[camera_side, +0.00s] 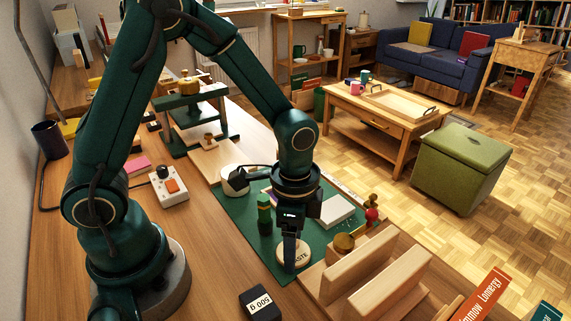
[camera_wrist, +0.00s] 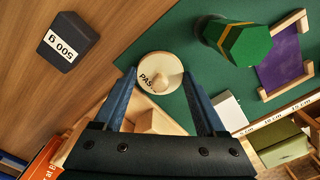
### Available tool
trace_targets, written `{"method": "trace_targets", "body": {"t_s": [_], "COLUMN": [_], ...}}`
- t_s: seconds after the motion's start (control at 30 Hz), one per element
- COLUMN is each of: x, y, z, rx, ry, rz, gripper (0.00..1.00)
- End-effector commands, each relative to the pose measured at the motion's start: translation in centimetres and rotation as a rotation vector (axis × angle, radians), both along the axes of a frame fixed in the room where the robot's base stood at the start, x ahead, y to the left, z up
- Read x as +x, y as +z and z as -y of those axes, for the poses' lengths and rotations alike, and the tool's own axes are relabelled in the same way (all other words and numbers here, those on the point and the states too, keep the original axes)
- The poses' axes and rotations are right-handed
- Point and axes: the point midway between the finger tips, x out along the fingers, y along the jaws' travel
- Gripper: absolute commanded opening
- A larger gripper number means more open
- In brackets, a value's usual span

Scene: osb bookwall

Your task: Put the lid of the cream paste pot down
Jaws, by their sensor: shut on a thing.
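The cream round lid (camera_wrist: 158,66), with a knob and dark lettering partly readable as "PAS", lies between the fingertips of my gripper (camera_wrist: 159,76) in the wrist view. The fingers close on it from both sides. In the side view the lid (camera_side: 303,254), lettered "PASTE", shows at the fingertips of my gripper (camera_side: 291,262), low over the front part of the green mat (camera_side: 235,225). I cannot tell whether the lid touches the mat or what is under it. A white round thing (camera_side: 231,181) with a dark part stands farther back; I cannot tell if it is the pot.
A green post-like block (camera_side: 264,215) stands left of my gripper. A black 500 g weight (camera_side: 261,303) sits on bare wood in front. Some mat is clear.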

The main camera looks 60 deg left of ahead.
Motion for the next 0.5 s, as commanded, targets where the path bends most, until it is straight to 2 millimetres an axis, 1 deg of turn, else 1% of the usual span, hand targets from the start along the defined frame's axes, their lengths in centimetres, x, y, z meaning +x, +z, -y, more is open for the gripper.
{"method": "trace_targets", "body": {"t_s": [0.17, 0.2, 0.23, 0.27, 0.5], "x": [-0.01, 0.00, 0.00, 0.00, 0.02], "y": [-0.27, -0.25, -0.24, -0.23, -0.14], "z": [0.00, 0.00, 0.00, 0.00, 0.01], "rx": [0.000, 0.000, 0.000, 0.000, 0.000], "ry": [0.000, 0.000, 0.000, 0.000, 0.000], "rz": [-0.001, 0.000, 0.000, 0.000, 0.000], "gripper": [0.21, 0.85, 0.96, 1.00, 1.00]}}
